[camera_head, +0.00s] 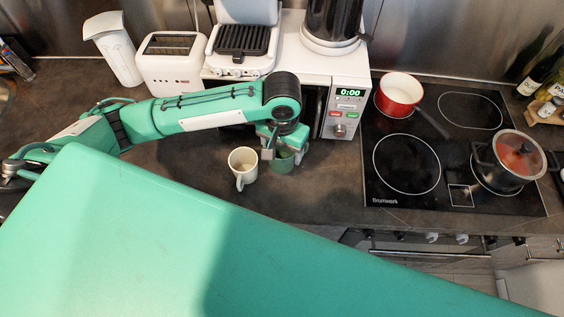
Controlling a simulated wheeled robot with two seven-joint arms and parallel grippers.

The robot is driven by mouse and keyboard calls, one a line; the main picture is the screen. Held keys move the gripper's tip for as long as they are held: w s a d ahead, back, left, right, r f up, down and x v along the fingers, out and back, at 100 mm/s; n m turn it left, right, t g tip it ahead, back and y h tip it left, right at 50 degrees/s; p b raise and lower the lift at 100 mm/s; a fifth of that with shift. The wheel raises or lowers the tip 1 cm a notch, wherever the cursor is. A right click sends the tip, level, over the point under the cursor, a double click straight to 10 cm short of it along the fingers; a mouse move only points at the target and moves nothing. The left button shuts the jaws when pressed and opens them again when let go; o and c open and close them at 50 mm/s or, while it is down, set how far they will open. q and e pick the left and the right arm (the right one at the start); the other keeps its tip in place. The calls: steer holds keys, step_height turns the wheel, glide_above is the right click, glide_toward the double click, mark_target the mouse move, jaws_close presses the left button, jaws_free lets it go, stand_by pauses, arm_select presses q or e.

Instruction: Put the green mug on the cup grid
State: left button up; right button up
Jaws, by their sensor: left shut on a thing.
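The green mug (283,161) is at the middle of the dark counter, just in front of the microwave and partly hidden by my left gripper. My left gripper (273,148) points down and is shut on the mug near its rim. I cannot tell whether the mug touches the counter or is slightly above it. No cup grid can be made out in this view. My right gripper is not in view.
A cream mug (242,166) stands close left of the green mug. The microwave (345,108), toaster (172,66) and grill (242,42) stand behind. A red pan (399,92) and a lidded pot (512,158) are on the cooktop (408,164). Bare counter lies right of the mug.

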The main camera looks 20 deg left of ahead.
mark_target(282, 156)
arm_select(q)
step_height(282, 156, down, 3)
steer(key=shift+f, duration=0.1)
steer(key=shift+f+p, duration=0.3)
steer(key=shift+f, duration=0.35)
step_height(282, 156, down, 4)
steer(key=shift+r+p, duration=0.1)
steer(key=shift+p, duration=0.2)
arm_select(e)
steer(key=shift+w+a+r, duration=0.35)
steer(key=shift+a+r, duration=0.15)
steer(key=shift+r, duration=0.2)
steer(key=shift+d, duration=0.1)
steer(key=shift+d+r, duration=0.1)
arm_select(q)
steer(key=o, duration=1.2)
steer(key=shift+c, duration=0.2)
